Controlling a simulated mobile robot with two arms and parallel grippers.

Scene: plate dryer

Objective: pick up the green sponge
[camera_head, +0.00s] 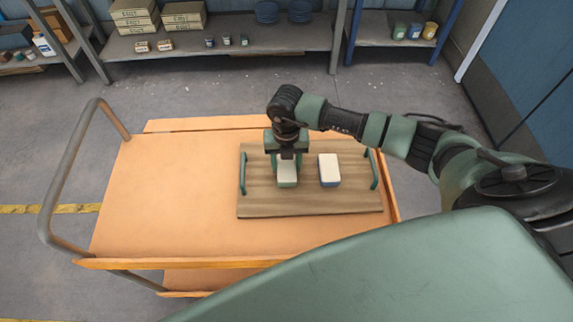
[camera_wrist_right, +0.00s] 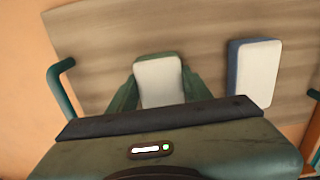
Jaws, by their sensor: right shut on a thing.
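The green sponge (camera_head: 287,173) has a white top and a green lower part. It is on the wooden tray (camera_head: 310,205), left of the tray's middle. My right gripper (camera_head: 287,162) points down over it and is shut on it. In the right wrist view the sponge (camera_wrist_right: 160,82) sits between the two green fingers (camera_wrist_right: 160,95). I cannot tell whether the sponge still touches the tray. My left gripper is not in view.
A blue sponge with a white top (camera_head: 329,170) lies on the tray just right of the green one. The tray has green handles (camera_head: 243,173) at both ends. The orange cart top (camera_head: 170,200) is clear to the left. Shelves (camera_head: 230,45) stand behind.

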